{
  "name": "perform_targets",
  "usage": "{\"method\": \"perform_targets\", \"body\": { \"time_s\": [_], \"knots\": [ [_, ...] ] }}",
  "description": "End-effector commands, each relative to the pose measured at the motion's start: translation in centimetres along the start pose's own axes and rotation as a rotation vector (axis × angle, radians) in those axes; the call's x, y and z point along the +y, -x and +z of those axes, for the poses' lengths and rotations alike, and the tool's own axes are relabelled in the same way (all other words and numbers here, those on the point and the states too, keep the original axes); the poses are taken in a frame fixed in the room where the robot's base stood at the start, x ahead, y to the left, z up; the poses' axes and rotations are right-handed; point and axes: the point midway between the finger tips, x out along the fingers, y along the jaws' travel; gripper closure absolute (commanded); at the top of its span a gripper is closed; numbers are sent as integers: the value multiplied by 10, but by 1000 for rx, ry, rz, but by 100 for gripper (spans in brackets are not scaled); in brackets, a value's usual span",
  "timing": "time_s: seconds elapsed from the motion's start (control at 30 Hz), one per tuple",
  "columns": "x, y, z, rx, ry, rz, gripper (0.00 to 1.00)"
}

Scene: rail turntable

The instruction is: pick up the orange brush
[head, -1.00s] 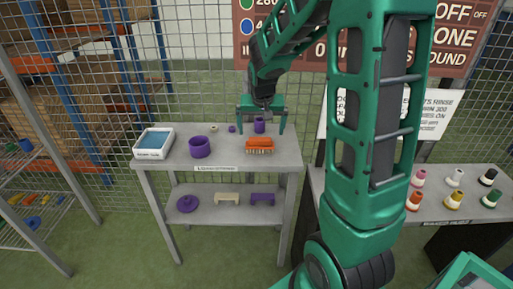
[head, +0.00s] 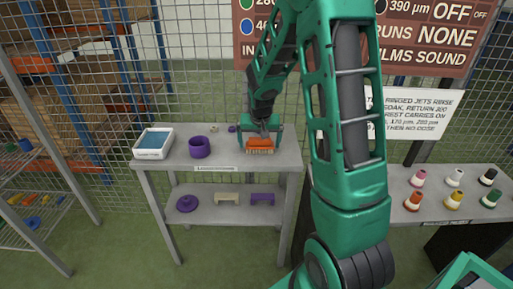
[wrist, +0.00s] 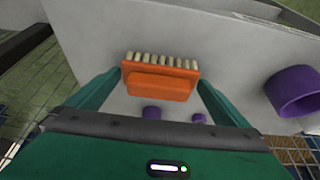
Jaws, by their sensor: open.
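The orange brush (head: 260,145) lies on the grey table top near its front right part, with pale bristles along its front side. In the wrist view the brush (wrist: 160,80) sits between the two green fingers, its bristle row along the far side. My gripper (head: 260,146) is open, with one finger on each side of the brush. In the wrist view my gripper (wrist: 158,85) shows gaps between both fingers and the brush; I cannot tell how high the fingertips are above the table.
A purple cup (head: 199,147) and a white tray with blue inside (head: 172,139) stand left on the table. Small purple pieces (wrist: 152,112) lie close behind the brush. A lower shelf (head: 222,218) holds several items. Colored jets (head: 413,201) stand on the right-hand table.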

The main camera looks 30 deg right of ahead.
Motion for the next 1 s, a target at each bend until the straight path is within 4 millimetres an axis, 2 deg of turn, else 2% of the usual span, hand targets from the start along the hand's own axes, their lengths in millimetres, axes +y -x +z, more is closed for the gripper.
{"method": "perform_targets", "body": {
  "time_s": [0.17,0.23,0.33,0.37,0.77,0.87,1.0],
  "knots": [
    [0,0,0,0,0,0,0],
    [0,0,0,0,0,0,12],
    [0,0,0,0,0,0,36],
    [0,0,0,0,0,0,38],
    [0,5,-3,2,0,0,38],
    [0,14,-6,3,0,0,38],
    [0,36,-16,6,-1,-1,38]
  ]
}}
